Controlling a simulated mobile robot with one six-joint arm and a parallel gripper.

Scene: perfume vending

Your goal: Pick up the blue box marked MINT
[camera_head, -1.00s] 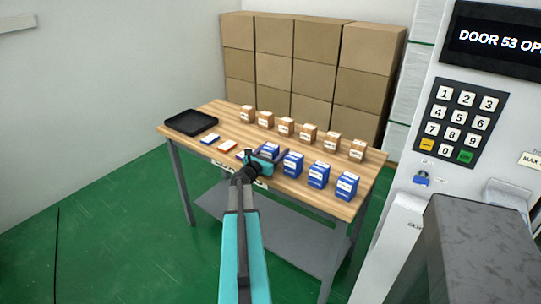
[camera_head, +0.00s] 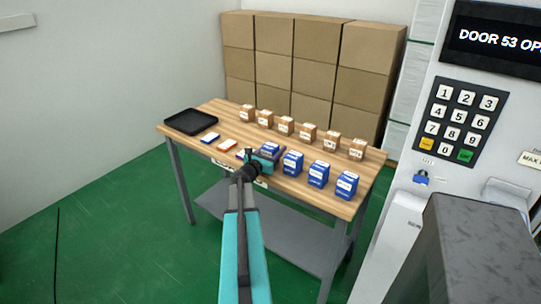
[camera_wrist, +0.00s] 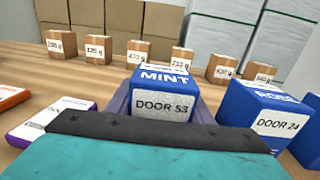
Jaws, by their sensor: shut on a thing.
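The blue box marked MINT (camera_wrist: 165,84) is in the middle of the wrist view, with a white label reading DOOR 53 on its near side. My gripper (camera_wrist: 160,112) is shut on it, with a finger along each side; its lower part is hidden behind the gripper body. In the head view the blue MINT box (camera_head: 270,149) shows just beyond my gripper (camera_head: 263,159), at the left end of the row of blue boxes. I cannot tell whether its base touches the table.
A blue box labelled DOOR 24 (camera_wrist: 262,115) stands close on the right. Flat cards, one white and purple (camera_wrist: 58,115), lie on the left. Several small brown boxes (camera_head: 285,126) line the wooden table's (camera_head: 235,115) far side. A black tray (camera_head: 191,122) is at its left end.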

